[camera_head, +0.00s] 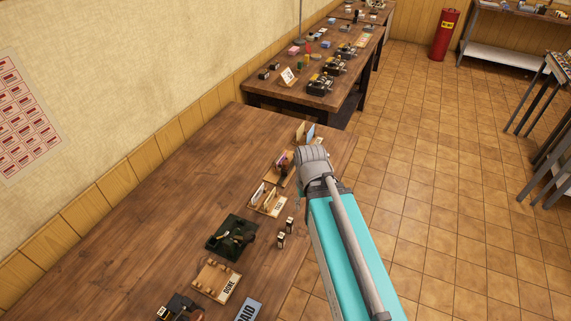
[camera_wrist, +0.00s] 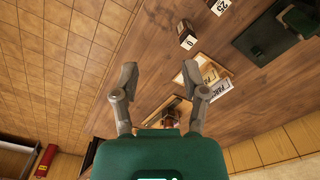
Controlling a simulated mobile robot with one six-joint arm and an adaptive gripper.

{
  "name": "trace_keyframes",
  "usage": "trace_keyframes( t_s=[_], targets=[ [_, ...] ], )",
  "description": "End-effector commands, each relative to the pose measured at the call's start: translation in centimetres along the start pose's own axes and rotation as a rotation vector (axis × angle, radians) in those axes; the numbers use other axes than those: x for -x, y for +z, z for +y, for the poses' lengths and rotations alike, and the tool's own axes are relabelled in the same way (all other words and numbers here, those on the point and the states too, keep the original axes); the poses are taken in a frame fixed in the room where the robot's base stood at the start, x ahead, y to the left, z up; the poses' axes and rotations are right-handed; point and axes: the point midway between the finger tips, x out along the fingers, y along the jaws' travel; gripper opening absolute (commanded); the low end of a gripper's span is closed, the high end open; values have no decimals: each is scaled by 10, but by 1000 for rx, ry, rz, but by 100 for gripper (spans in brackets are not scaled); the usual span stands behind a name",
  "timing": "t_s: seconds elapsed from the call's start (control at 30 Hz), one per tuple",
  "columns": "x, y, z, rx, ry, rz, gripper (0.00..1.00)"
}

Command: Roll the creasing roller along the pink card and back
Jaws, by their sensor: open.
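A small wooden board (camera_head: 271,181) lies on the near table beside the end of my arm. A pinkish card (camera_head: 281,160) shows on it, small and partly covered. A dark brown piece (camera_head: 283,171), perhaps the creasing roller, stands there; its shape is too small to be sure. In the wrist view a dark reddish-brown piece (camera_wrist: 172,116) sits low in the picture, between the finger linkages and partly behind the gripper body. My gripper (camera_wrist: 160,75) is open, with nothing between its fingertips.
A wooden holder with upright cards (camera_head: 266,200) stands nearby, with small number blocks (camera_head: 285,233) beside it. A dark green press (camera_head: 231,238) and a tray marked DONE (camera_head: 217,281) are nearer the camera. The left part of the table (camera_head: 160,200) is clear.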

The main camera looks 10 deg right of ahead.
Motion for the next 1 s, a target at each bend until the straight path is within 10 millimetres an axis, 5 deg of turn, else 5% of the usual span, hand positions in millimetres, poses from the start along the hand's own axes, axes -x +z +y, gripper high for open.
trace_keyframes(
  t_s=[0.17, 0.27, 0.37, 0.8, 1.0],
  targets=[
    [0, -4, 0, 2, -1, 4, 76],
    [1, -17, 0, 10, -4, 22, 76],
    [2, -44, -2, 27, -12, 60, 76],
    [19, -216, -1, 141, -34, 342, 76],
    [23, -240, 1, 159, -33, 393, 76]
  ],
)
